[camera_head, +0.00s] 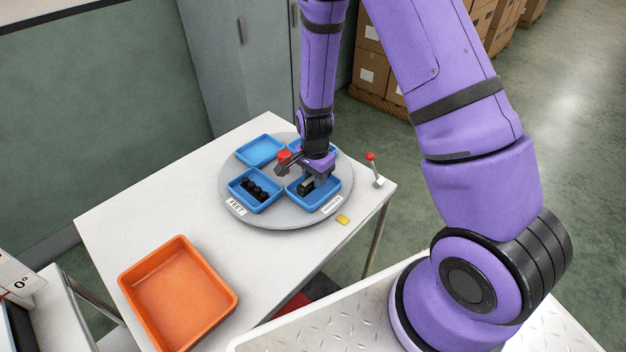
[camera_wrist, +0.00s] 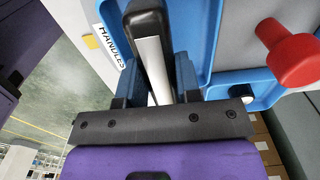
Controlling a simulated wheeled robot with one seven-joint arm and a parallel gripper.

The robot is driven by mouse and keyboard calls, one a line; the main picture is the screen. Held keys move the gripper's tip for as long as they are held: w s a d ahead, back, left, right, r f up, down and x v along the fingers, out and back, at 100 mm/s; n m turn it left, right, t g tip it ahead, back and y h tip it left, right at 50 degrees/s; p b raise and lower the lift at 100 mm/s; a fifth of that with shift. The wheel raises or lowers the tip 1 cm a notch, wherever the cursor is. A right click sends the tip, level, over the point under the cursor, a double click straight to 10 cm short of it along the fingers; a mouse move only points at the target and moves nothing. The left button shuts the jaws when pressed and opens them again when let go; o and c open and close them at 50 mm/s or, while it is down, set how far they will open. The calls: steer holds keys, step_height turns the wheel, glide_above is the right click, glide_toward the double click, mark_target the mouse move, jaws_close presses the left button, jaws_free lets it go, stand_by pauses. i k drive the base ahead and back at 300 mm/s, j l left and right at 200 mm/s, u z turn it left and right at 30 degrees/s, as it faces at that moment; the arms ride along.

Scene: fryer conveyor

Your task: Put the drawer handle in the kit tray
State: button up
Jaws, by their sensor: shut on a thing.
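My gripper (camera_head: 308,183) reaches down into the front right blue bin on the round grey turntable. It is shut on a drawer handle (camera_wrist: 152,50), a silver bar with a black end, held between the two fingers in the wrist view. In the head view the handle is mostly hidden by my gripper, and I cannot tell whether it touches the bin floor. The bin (camera_wrist: 202,40) has a label reading HANDLES (camera_wrist: 112,45). An orange tray (camera_head: 180,290), probably the kit tray, lies empty at the front left of the white table.
The turntable (camera_head: 290,216) carries several blue bins; the one labelled FEET (camera_head: 255,205) holds black pieces. A red knob (camera_head: 284,156) stands close by my gripper. A red-topped lever (camera_head: 371,157) stands at the table's right corner. The table between turntable and orange tray is clear.

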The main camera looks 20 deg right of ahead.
mark_target(170, 282)
steer(key=k+j, duration=0.25)
steer(key=k, duration=0.15)
steer(key=j+u, duration=0.35)
steer(key=j, duration=0.35)
steer(key=i+j+u, duration=0.1)
steer(key=j+u, duration=0.25)
steer(key=j, duration=0.4)
